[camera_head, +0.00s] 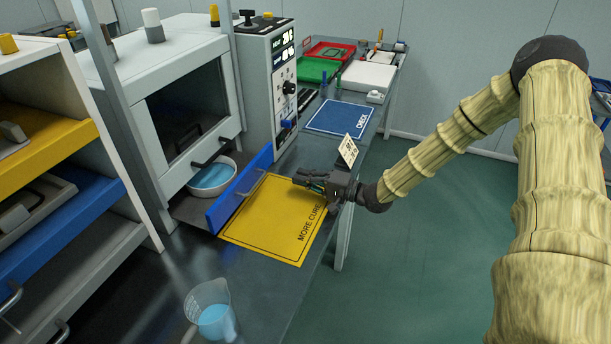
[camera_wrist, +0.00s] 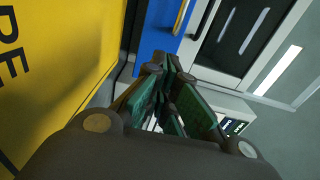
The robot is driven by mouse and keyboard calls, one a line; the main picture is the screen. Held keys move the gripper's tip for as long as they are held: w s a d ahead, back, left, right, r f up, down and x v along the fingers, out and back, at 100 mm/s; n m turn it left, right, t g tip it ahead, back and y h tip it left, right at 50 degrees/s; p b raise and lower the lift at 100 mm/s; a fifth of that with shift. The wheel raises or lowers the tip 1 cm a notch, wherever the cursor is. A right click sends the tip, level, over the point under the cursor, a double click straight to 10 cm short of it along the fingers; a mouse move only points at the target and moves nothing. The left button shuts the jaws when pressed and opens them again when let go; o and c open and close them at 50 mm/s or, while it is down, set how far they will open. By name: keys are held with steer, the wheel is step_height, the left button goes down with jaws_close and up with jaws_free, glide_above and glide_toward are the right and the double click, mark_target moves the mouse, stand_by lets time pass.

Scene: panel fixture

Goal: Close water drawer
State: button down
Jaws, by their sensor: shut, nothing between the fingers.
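The water drawer (camera_head: 232,196) has a blue front and stands pulled out below the white oven-like cabinet. A white bowl of blue water (camera_head: 211,180) sits in it behind the front. The blue front also shows in the wrist view (camera_wrist: 157,32), with a yellowish bar handle (camera_wrist: 181,16) on its face. My gripper (camera_head: 298,178) is shut and empty, over the yellow mat, to the right of the blue front and apart from it. In the wrist view the fingers (camera_wrist: 163,62) come together and point toward the blue front.
A yellow mat marked MORE CURE (camera_head: 262,232) lies in front of the drawer. A jug of blue liquid (camera_head: 214,318) stands at the bench's near edge. A control box (camera_head: 268,75) stands right of the cabinet. A blue mat (camera_head: 341,118) and a small sign (camera_head: 348,151) are farther back.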

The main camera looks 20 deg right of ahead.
mark_target(262, 167)
steer(key=x, duration=0.3)
steer(key=p+x, duration=0.1)
steer(key=x, duration=0.3)
steer(key=p+x, duration=0.1)
steer(key=x, duration=0.3)
steer(key=shift+w+d+f, duration=0.1)
steer(key=shift+f, duration=0.3)
